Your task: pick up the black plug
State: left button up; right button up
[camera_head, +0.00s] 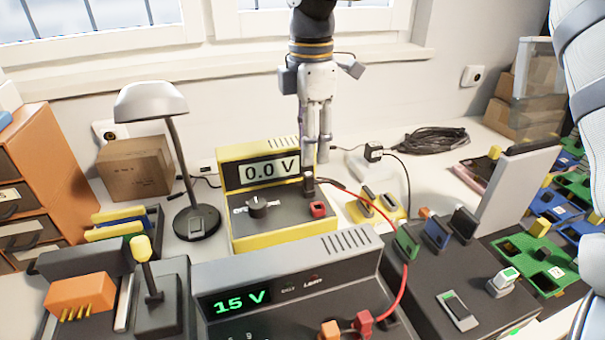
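A small black plug (308,183) stands on the dark sloping face of the yellow multimeter reading 0.0 V (240,215), just behind a red plug or socket (317,209). My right gripper (317,160) points down over the meter's right side. Its fingers look close together, with the tips at or just above the black plug. I cannot tell whether they touch it. Another black plug (373,151), with a cable, lies on the table behind and to the right. My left gripper is not in view.
A dark power supply reading 15 V (290,285) stands in front, with a red cable (406,265) arching near it. A lamp (190,215) stands left of the meter. Coloured blocks (437,234) and green boards (535,255) crowd the right. Some white table is clear behind the meter.

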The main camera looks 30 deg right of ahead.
aim_at(309, 174)
notch_tip(309, 174, down, 8)
jog(key=shift+w+r, duration=0.1)
jog(key=shift+r, duration=0.1)
grip_shut()
